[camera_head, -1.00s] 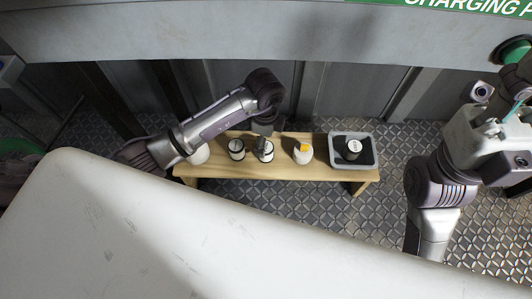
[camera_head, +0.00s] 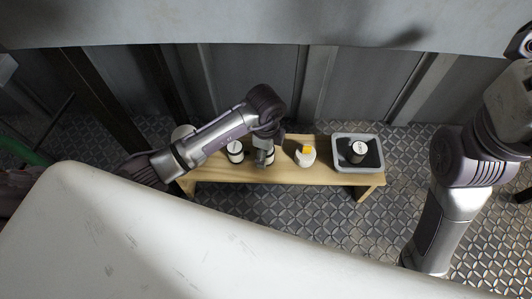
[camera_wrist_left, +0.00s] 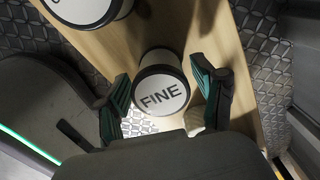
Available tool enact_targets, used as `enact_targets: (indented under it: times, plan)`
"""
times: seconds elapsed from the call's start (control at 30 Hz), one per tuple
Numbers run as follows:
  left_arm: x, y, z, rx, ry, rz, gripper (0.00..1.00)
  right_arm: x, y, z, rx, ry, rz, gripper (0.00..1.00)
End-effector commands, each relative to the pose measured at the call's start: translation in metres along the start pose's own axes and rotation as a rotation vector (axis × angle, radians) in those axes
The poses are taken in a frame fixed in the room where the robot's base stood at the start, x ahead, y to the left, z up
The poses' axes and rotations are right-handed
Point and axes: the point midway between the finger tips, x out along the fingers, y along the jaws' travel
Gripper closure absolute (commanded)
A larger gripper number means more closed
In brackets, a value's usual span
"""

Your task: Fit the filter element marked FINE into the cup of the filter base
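The filter element marked FINE (camera_wrist_left: 161,90) is a white-topped cylinder with a dark rim, standing on the wooden bench. In the wrist view it is between the two green-dark fingers of my left gripper (camera_wrist_left: 165,95), which is open with a gap at each side. In the head view my left gripper (camera_head: 264,153) covers most of it. A round white piece with a yellow-orange patch (camera_head: 305,156) stands to its right on the bench. I cannot tell whether that is the filter base; no open cup is clear. My right gripper is out of view; its arm shows at the right.
A grey tray (camera_head: 336,164) at the right end holds another dark, white-topped cylinder (camera_head: 358,150). A wall stands close behind.

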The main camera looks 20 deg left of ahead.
Motion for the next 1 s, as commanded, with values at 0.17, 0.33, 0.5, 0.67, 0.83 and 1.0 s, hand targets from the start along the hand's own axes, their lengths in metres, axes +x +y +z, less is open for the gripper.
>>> enact_targets:
  times: [0.17, 0.33, 0.5, 0.67, 0.83, 1.0]
  plan:
    - [0.000, 0.000, 0.000, 0.000, 0.000, 0.000, 0.66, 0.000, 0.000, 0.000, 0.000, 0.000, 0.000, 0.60]
    - [0.000, 0.000, 0.000, 0.000, 0.000, 0.000, 0.85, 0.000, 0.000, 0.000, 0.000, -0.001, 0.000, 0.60]
    - [-0.001, 0.000, 0.000, 0.000, 0.000, 0.000, 0.86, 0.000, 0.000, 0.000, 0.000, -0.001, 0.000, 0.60]
    - [-0.009, 0.000, 0.000, 0.000, 0.000, -0.001, 0.86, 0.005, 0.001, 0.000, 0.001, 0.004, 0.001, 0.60]
    - [-0.032, -0.001, 0.000, 0.000, 0.001, -0.002, 0.86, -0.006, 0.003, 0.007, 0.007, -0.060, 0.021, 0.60]
    - [-0.060, 0.007, -0.021, 0.005, 0.005, 0.001, 0.86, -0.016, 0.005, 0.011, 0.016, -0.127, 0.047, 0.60]
